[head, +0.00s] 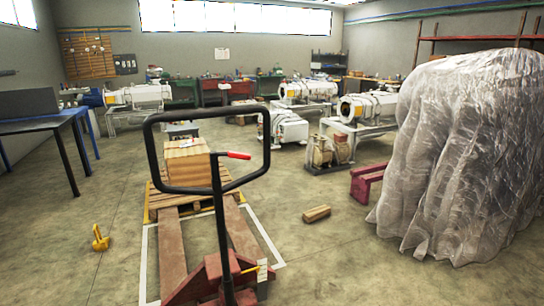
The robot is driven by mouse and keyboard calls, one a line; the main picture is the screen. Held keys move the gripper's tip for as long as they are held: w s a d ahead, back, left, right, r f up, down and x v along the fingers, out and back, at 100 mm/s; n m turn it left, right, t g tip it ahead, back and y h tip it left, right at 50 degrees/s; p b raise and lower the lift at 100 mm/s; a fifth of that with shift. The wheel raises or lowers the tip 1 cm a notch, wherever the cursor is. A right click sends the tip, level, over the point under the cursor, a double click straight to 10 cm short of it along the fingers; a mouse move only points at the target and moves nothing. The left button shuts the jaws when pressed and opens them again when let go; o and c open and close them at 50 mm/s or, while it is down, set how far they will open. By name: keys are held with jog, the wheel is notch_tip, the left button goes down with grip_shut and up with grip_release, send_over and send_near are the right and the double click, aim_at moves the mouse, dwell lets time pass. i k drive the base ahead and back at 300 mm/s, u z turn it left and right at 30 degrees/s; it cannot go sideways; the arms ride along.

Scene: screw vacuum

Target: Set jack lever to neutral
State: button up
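A pallet jack (214,279) with a dark red body and two forks stands in the front middle. Its black loop handle (152,150) rises toward me. A small lever with a red grip (238,155) sticks out to the right inside the loop, near the top of the shaft. The lever lies close to level; I cannot tell its exact setting. The forks reach toward a wooden pallet (165,201) bearing a wooden box (186,165). My gripper is not in view.
A plastic-covered bulk (465,150) fills the right side. A wooden block (316,214) and a yellow object (100,240) lie on the floor. A blue table (40,124) stands left. White machines (368,106) stand behind. Floor left of the jack is mostly clear.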

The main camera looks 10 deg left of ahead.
aim_at(230, 154)
jog(key=z, duration=0.1)
jog(key=i, duration=0.75)
jog(key=u, duration=1.2)
